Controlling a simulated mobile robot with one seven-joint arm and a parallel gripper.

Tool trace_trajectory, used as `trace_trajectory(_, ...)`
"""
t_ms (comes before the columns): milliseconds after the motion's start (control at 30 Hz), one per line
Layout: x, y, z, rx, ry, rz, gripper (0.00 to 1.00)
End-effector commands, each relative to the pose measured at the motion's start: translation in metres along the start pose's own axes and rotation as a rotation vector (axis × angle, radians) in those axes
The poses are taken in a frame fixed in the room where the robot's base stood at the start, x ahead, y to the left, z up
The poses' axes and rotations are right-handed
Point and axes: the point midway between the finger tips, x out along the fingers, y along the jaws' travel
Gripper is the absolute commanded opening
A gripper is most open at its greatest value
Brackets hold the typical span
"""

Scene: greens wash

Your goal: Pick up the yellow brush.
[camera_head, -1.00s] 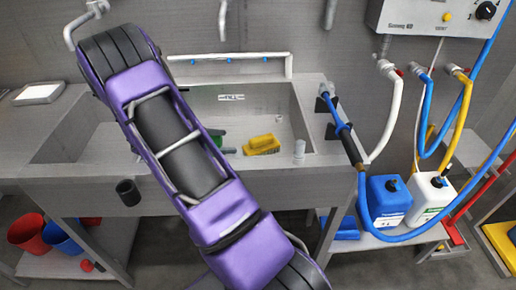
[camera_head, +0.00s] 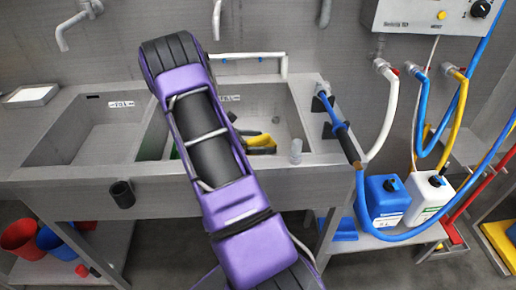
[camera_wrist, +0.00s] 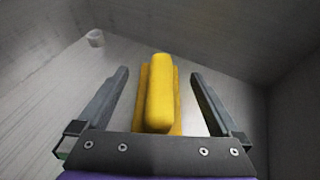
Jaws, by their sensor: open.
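The yellow brush (camera_head: 262,141) lies in the right basin of the steel sink (camera_head: 318,159), partly hidden behind my purple arm in the head view. In the wrist view the yellow brush (camera_wrist: 160,95) lies lengthwise between the two fingers of my gripper (camera_wrist: 160,85). The fingers are spread, with a gap on each side of the brush. I cannot tell how far the fingertips are above the basin floor. In the head view the gripper is mostly hidden by the arm.
The basin walls rise close around the gripper. A grey cylinder (camera_head: 296,151) stands right of the brush. A blue spray hose (camera_head: 335,118) hangs over the sink's right edge. Blue (camera_head: 386,200) and white (camera_head: 428,197) canisters stand on a low shelf at right. The left basin (camera_head: 95,130) looks empty.

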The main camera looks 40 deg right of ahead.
Motion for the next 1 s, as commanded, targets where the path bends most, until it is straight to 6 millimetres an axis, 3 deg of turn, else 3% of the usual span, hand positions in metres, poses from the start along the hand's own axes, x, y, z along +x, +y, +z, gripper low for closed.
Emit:
trace_trajectory(133, 0.0144, 0.0002, -0.0008, 0.000, 0.001, 0.000, 1.00)
trace_trajectory(367, 0.0156, 0.0004, -0.0005, -0.001, 0.001, 0.002, 1.00)
trace_trajectory(467, 0.0155, 0.0003, -0.0005, -0.001, 0.001, 0.001, 0.86)
trace_trajectory(900, 0.0153, 0.0003, -0.0004, -0.001, 0.000, 0.001, 0.06)
trace_trajectory(1000, 0.0153, 0.0004, 0.0000, -0.001, 0.000, 0.001, 0.00)
